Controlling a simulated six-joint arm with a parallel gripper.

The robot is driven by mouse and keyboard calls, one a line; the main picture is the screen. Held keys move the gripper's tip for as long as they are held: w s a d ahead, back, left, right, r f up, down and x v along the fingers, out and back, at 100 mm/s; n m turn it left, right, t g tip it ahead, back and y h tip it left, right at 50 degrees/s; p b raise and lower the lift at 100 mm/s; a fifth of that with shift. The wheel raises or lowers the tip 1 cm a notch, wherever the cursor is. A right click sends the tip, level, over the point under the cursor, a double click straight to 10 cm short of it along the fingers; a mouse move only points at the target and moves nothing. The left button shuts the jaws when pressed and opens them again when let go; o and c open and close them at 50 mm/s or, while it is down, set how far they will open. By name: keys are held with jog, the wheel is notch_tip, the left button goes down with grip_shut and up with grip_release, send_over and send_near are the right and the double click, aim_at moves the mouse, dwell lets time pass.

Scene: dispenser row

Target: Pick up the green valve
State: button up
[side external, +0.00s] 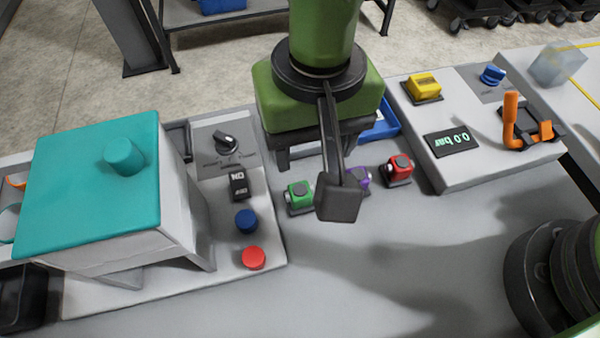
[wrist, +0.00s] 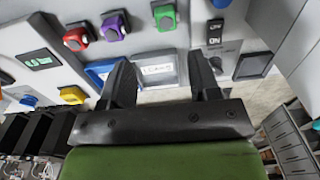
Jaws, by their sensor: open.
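The green valve (side external: 299,194) sits on a small dark base on the grey surface, just left of my gripper in the side view. My gripper (side external: 338,196) hangs above the row of valves, pointing down. In the wrist view my gripper (wrist: 161,66) has its two fingers spread wide with nothing between them.
The purple valve (wrist: 115,25) and red valve (side external: 397,168) stand beside the green one; my gripper partly hides the purple one in the side view. A panel with a blue knob (side external: 246,221) and red button (side external: 253,257) lies left. Front grey surface is clear.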

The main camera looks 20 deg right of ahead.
send_over(303, 199)
notch_tip(303, 199, down, 6)
jog(key=shift+r, duration=0.1)
jog(key=shift+f, duration=2.8)
jog(key=shift+c, duration=0.4)
jog(key=c, duration=0.6)
